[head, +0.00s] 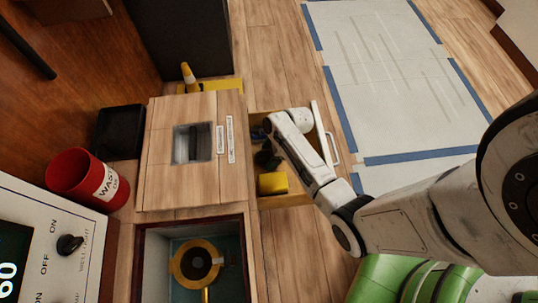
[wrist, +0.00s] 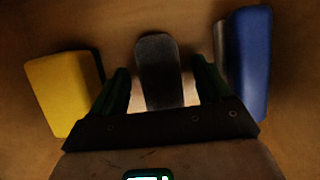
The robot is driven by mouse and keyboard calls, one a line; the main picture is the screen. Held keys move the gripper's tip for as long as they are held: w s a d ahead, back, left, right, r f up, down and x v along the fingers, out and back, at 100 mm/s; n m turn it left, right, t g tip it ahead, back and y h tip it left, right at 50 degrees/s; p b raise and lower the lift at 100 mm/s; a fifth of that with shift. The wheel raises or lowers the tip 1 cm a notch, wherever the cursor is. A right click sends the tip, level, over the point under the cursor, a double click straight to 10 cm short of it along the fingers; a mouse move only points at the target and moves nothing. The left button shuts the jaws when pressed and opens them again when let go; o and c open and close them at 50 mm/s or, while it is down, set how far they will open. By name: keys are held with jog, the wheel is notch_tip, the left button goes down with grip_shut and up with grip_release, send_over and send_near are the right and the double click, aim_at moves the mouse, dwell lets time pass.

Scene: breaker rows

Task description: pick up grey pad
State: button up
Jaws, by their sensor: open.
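The grey pad (wrist: 159,72) is a dark, rounded, upright-looking strip in the wrist view. It lies on the wooden floor of an open drawer, between the two fingers of my gripper (wrist: 162,88). The fingers are apart, with a gap visible on each side of the pad. Its lower end is hidden behind the gripper's body. In the head view my arm reaches down into the drawer (head: 295,200), and the pad cannot be made out there.
A yellow block (wrist: 62,92) lies left of my gripper and a blue block (wrist: 250,65) close on its right, with a greyish piece beside it. The wooden cabinet (head: 165,165) stands left of the drawer. A red waste cup (head: 80,175) stands farther left.

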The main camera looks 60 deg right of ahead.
jog(key=c, duration=1)
jog(key=shift+c, duration=0.2)
jog(key=shift+r, duration=0.1)
